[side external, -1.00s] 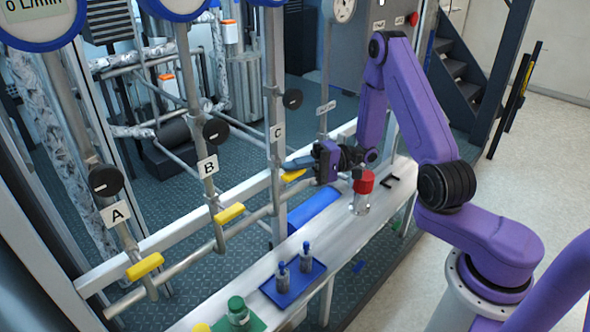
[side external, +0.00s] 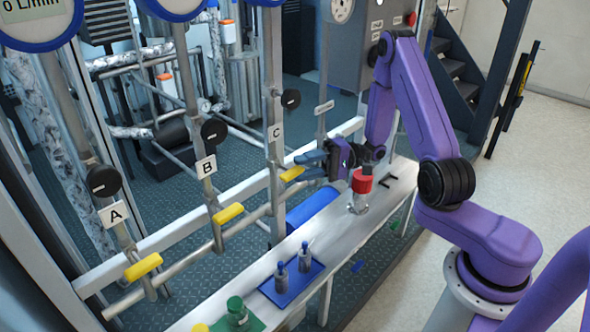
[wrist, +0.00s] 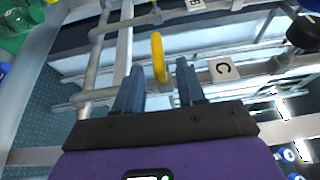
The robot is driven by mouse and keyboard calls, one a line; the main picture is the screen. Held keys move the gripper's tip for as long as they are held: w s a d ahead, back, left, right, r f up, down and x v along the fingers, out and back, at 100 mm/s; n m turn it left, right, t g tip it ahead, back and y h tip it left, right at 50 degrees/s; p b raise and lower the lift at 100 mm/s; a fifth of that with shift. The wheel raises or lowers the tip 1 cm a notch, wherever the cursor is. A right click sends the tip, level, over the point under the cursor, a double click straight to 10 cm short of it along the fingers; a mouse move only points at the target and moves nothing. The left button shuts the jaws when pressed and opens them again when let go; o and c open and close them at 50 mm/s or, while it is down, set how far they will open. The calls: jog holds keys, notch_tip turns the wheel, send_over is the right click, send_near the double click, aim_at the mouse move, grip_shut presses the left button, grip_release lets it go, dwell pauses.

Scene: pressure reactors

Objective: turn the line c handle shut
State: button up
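The yellow line C handle (side external: 292,174) sits on the horizontal pipe below the plate marked C (side external: 276,132). It slants in line with the yellow handles of lines B (side external: 230,213) and A (side external: 144,266). My gripper (side external: 308,164) is just right of the C handle, its blue fingers pointing at it. In the wrist view my gripper (wrist: 158,68) is open, and the yellow C handle (wrist: 158,55) shows between and just beyond the two fingertips. No finger clearly touches it. The C plate (wrist: 223,69) is right of the fingers there.
Black round knobs (side external: 291,99) sit on the upright pipes. A red-topped fitting (side external: 361,184) stands on the white bench below my wrist. A blue tray (side external: 292,282) with two small bottles lies nearer the camera. A white rail runs behind the pipes.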

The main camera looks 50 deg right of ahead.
jog(key=shift+v, duration=1.15)
notch_tip(320, 180, up, 7)
jog(key=shift+a, duration=0.25)
jog(key=shift+w, duration=0.1)
jog(key=shift+r, duration=0.1)
jog(key=n+g+h, duration=0.2)
jog(key=n+h, duration=0.1)
jog(key=h, duration=0.7)
send_near(292, 169)
jog(key=x, duration=1)
jog(key=shift+w+a+f, duration=0.1)
jog(key=shift+a+f, duration=0.1)
jog(key=shift+a, duration=0.05)
jog(key=shift+c, duration=0.3)
grip_shut()
